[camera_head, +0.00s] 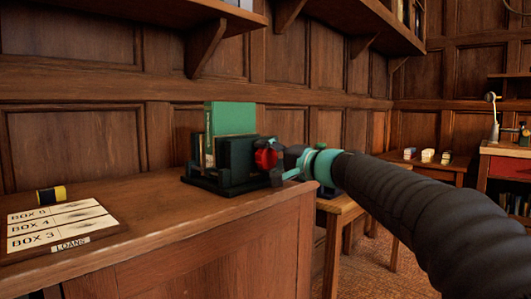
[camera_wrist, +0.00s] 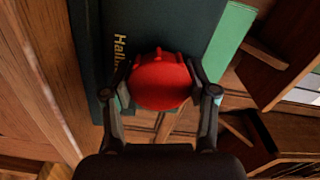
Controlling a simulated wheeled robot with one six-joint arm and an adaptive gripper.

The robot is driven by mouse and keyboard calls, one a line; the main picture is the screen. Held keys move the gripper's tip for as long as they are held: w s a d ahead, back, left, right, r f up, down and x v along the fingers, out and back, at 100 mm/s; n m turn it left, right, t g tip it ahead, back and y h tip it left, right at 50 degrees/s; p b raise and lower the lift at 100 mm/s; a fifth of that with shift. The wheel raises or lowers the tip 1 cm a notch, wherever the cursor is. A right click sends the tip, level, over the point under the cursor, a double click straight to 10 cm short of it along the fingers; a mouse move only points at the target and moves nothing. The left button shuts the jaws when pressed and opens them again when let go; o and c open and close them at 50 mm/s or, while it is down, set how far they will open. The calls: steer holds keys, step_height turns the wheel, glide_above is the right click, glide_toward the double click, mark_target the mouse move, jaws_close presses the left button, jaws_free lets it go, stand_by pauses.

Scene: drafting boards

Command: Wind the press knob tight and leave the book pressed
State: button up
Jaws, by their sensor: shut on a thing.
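The press (camera_head: 222,185) is a low black frame on the wooden counter. Upright in it stand a tall bright green book (camera_head: 234,118) and a dark green block (camera_head: 236,153), likely another book, with gold lettering in the wrist view (camera_wrist: 95,50). The red knob (camera_head: 265,158) is at the press's right side, facing my arm. My gripper (camera_head: 282,164) reaches it from the right. In the wrist view the knob (camera_wrist: 161,82) sits between my two fingers (camera_wrist: 162,92), which are shut on it. How far the knob is wound, and any gap behind it, is hidden.
A card board (camera_head: 60,232) marked BOX 3 to BOX 5 and LOANS lies at the counter's left, with a black and yellow roll (camera_head: 51,194) by it. Shelves (camera_head: 150,15) hang above. A wooden table (camera_head: 340,208) stands beyond the counter's right end.

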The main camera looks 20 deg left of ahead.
steer(key=m+p, duration=0.1)
steer(key=m, duration=0.1)
steer(key=m+p, duration=0.1)
steer(key=m, duration=0.1)
steer(key=shift+r+m+p, duration=0.35)
steer(key=shift+m+p, duration=0.05)
steer(key=m+p, duration=0.3)
steer(key=m, duration=0.1)
steer(key=shift+m, duration=0.3)
steer(key=shift+f+m, duration=0.3)
steer(key=shift+m, duration=0.9)
steer(key=m, duration=0.6)
steer(key=shift+m, duration=0.4)
steer(key=m, duration=0.4)
steer(key=shift+m, duration=0.3)
steer(key=m, duration=0.3)
steer(key=shift+m, duration=0.3)
